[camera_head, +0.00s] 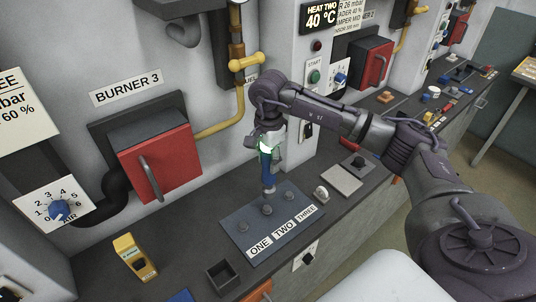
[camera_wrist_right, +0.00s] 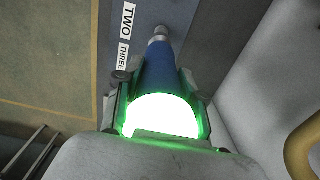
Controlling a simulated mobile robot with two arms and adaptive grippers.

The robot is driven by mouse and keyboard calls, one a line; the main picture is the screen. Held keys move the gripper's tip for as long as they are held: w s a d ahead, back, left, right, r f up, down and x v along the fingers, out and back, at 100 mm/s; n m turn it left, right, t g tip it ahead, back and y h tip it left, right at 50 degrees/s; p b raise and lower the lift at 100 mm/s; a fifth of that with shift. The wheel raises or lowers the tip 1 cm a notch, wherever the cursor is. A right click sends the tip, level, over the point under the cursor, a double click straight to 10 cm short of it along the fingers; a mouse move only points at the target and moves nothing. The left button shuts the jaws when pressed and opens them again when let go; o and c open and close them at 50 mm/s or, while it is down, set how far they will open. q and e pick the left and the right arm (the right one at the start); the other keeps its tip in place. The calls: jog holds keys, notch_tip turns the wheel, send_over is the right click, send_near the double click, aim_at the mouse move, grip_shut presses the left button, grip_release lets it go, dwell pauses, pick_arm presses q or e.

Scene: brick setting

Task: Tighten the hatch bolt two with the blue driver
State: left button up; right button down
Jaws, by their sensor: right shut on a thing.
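The blue driver (camera_head: 268,178) is upright in my right gripper (camera_head: 271,147), which is shut on it. Its tip is over the dark hatch plate (camera_head: 238,212), just behind bolt two (camera_head: 267,210) in the head view. I cannot tell whether the tip touches anything. Bolt one (camera_head: 242,227) stands nearer the left edge. The labels ONE, TWO and THREE run along the plate's front. In the right wrist view the driver (camera_wrist_right: 160,75) points away, its metal tip near the TWO label (camera_wrist_right: 128,20); a green-white glow lies at the grip. My left gripper is out of view.
A yellow device (camera_head: 134,257) and a small open dark box (camera_head: 221,275) stand left of the plate. A light knob (camera_head: 321,193) and a grey pad (camera_head: 342,179) are to its right. The red burner door (camera_head: 160,163) and yellow pipe (camera_head: 222,126) are behind.

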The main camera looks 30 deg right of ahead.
aim_at(266, 174)
jog(key=shift+w+a, duration=0.15)
jog(key=shift+a, duration=0.2)
jog(key=shift+b, duration=0.35)
jog(key=shift+f+b, duration=0.65)
jog(key=shift+f, duration=0.15)
notch_tip(266, 174, down, 4)
jog(key=b, duration=0.3)
jog(key=shift+f, duration=0.1)
pick_arm(q)
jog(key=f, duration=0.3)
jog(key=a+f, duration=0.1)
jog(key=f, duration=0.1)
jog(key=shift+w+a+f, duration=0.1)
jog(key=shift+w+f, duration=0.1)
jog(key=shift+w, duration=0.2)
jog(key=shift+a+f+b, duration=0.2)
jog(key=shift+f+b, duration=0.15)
jog(key=shift+b, duration=0.15)
